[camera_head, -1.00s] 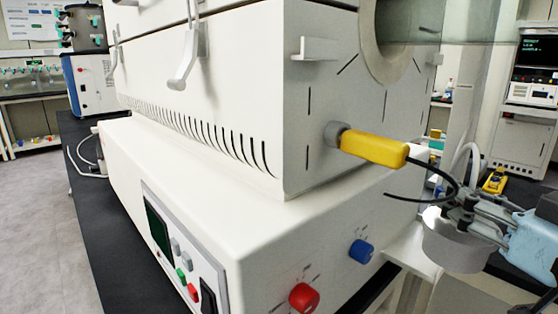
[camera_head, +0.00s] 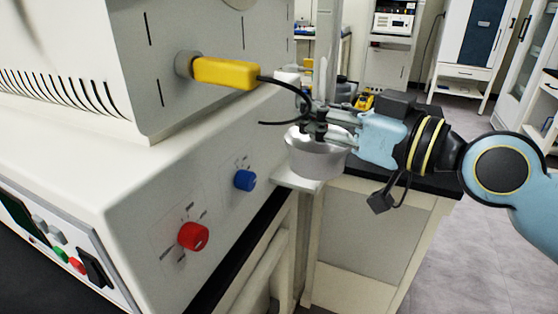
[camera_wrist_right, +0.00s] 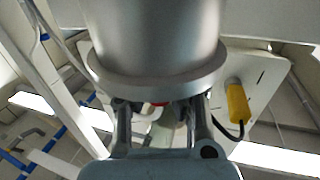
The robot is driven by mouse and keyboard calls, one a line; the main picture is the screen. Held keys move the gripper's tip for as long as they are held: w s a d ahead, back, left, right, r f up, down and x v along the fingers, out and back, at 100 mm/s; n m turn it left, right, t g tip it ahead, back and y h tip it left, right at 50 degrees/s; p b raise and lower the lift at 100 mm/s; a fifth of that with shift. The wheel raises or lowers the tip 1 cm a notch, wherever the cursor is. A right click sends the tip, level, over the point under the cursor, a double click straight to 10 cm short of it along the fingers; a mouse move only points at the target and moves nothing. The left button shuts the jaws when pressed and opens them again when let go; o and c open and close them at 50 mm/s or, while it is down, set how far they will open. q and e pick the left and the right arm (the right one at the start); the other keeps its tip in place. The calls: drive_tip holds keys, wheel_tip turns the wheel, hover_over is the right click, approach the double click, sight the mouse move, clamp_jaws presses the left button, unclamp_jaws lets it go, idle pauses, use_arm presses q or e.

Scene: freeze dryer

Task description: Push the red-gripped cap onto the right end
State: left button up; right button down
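The cap is a light grey metal cylinder (camera_head: 318,158), at the right of the freeze dryer. In the right wrist view its flanged body (camera_wrist_right: 155,50) fills the upper middle, and a small red part (camera_wrist_right: 158,103) shows below the flange. My right gripper (camera_head: 316,126) is at the cap's upper rim, its two fingers reaching around the grip area. The fingertips (camera_wrist_right: 160,112) are partly hidden, so I cannot tell whether they close on the red grip. The right end is the grey dryer face (camera_head: 195,30); its round opening lies mostly out of view. My left gripper is not in view.
A yellow handle (camera_head: 226,73) with a black cable sticks out of the dryer face. Red (camera_head: 193,236) and blue (camera_head: 245,180) knobs are on the base below. A small pale shelf (camera_head: 292,183) lies beneath the cap. Clear floor (camera_head: 440,250) is at the right.

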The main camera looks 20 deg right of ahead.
drive_tip(key=d+m+t+h, duration=0.1)
drive_tip(key=d+m+h, duration=0.4)
drive_tip(key=d+h, duration=0.2)
drive_tip(key=shift+w+d+m+t+h, duration=0.15)
drive_tip(key=shift+d+m+t+h, duration=0.2)
drive_tip(key=shift+h, duration=0.55)
drive_tip(key=shift+a, duration=0.1)
drive_tip(key=w+f, duration=0.3)
drive_tip(key=w, duration=0.1)
drive_tip(key=w+a+f+b, duration=0.1)
drive_tip(key=w+f, duration=0.2)
drive_tip(key=w+a+f, duration=0.1)
drive_tip(key=w+f, duration=0.3)
drive_tip(key=shift+w+a+b, duration=0.1)
drive_tip(key=shift+w+b, duration=0.2)
drive_tip(key=shift+f, duration=0.35)
drive_tip(key=c, duration=1.4)
unclamp_jaws()
drive_tip(key=shift+s, duration=0.1)
drive_tip(key=shift+c, duration=0.2)
